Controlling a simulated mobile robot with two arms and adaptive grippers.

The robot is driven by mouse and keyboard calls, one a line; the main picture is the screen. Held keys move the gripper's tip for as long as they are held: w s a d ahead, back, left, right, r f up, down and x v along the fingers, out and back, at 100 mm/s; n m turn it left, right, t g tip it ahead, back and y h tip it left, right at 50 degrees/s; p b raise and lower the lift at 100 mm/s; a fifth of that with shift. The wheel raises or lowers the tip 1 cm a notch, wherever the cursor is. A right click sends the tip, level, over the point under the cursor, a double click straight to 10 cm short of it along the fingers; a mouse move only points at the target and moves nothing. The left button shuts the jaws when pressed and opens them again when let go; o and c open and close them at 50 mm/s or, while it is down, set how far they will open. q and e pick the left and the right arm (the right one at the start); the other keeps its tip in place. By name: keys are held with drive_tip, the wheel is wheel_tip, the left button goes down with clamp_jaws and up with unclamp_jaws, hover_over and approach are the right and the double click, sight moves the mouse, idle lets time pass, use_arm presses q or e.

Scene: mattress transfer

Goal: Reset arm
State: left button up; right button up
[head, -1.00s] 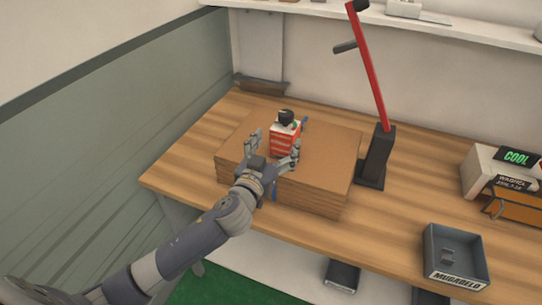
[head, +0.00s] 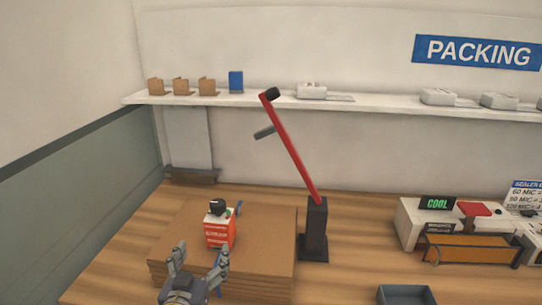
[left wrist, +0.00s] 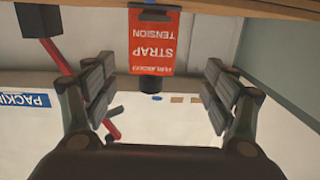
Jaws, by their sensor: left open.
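My left gripper (head: 200,264) is open at the front of a stack of flat brown cardboard (head: 265,235) on the wooden bench. A small red and white box-shaped tool with a black top (head: 220,229) sits on the stack, just beyond the open fingers. In the left wrist view, which is upside down, the same red tool (left wrist: 153,45) with "STRAP TENSION" lettering shows between the two fingers and apart from them. The fingers (left wrist: 158,95) hold nothing. My left forearm is mostly below the head view. My right gripper is not in view.
A red lever on a black post (head: 315,225) stands right of the stack. A grey bin (head: 406,295) is at the front right. A white sealer (head: 410,215) with a "COOL" display is farther right. A wall shelf (head: 375,104) runs behind. Bare bench (head: 350,270) lies between post and bin.

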use_arm(q)
drive_tip(key=s+a+f+g+y, duration=0.1)
drive_tip(key=s+a+f+g, duration=0.1)
drive_tip(key=s+f+g, duration=0.75)
drive_tip(key=s+d+f+m+g, duration=0.1)
drive_tip(key=s+f, duration=0.2)
drive_tip(key=s, duration=0.4)
drive_tip(key=s+d+f+g+h, duration=0.1)
drive_tip(key=s+f+g, duration=0.15)
drive_tip(key=s, duration=0.35)
drive_tip(key=s+f+m, duration=0.1)
drive_tip(key=s+f, duration=0.3)
drive_tip(key=s, duration=0.3)
wheel_tip(320, 180, down, 26)
drive_tip(key=s+g, duration=0.2)
drive_tip(key=s+a+f+g, duration=0.1)
drive_tip(key=s+a+f, duration=0.1)
drive_tip(key=s+f, duration=1.4)
drive_tip(key=shift+s+a+f+m, duration=0.2)
drive_tip(key=shift+s+m, duration=0.1)
drive_tip(key=shift+s, duration=0.25)
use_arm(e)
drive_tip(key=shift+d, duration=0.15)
